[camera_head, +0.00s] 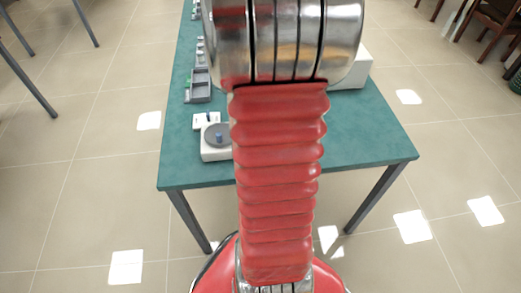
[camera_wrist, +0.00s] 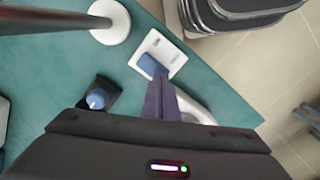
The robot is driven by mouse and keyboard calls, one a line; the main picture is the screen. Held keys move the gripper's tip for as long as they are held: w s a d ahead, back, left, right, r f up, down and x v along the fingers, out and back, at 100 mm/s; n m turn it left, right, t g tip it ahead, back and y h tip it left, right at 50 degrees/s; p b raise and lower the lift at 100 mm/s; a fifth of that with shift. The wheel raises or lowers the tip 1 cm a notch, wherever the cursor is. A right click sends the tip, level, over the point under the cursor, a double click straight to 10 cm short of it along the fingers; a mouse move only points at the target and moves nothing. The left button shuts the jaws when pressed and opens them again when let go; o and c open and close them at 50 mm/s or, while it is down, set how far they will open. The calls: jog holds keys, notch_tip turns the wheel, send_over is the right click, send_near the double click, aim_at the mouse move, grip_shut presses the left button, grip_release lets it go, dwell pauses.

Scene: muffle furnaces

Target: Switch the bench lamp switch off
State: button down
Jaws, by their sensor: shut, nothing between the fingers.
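In the wrist view a white switch plate (camera_wrist: 166,47) with a blue rocker (camera_wrist: 151,64) lies on the teal bench, near its edge. Small print on the plate is too small to read. My gripper (camera_wrist: 160,80) is shut and empty, and its purple fingertips are right at the near side of the blue rocker. I cannot tell whether they touch it, nor which way the rocker is tilted. In the head view my arm hides the gripper and the middle of the bench (camera_head: 370,140).
In the wrist view a white round base (camera_wrist: 112,30) with a pole stands left of the plate. A black block with a blue knob (camera_wrist: 96,101) sits lower left. The head view shows a white device with a blue knob (camera_head: 212,154) and a grey tray (camera_head: 201,94).

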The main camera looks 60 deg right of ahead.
jog(key=shift+f, duration=0.75)
dwell(0.9)
jog(key=shift+r, duration=0.15)
notch_tip(320, 180, up, 7)
dwell(1.0)
jog(key=shift+m, duration=0.3)
dwell(0.5)
jog(key=shift+s+a+f+m, duration=0.4)
jog(key=shift+a+m, duration=0.05)
jog(key=shift+m, duration=0.15)
jog(key=w+a+r+n+t, duration=0.1)
jog(key=a+r, duration=0.4)
jog(key=a, duration=0.5)
jog(key=w+a+r+n+t, duration=0.1)
jog(key=a+r, duration=0.3)
jog(key=a, duration=0.5)
jog(key=w+a+r+n+t, duration=0.1)
jog(key=a+r+n+t, duration=0.2)
jog(key=a, duration=0.7)
notch_tip(320, 180, up, 3)
jog(key=shift+w+a+f+n+t, duration=0.15)
jog(key=shift+w+a+n+t, duration=0.1)
jog(key=shift+a+n+t, duration=0.05)
jog(key=shift+d, duration=0.1)
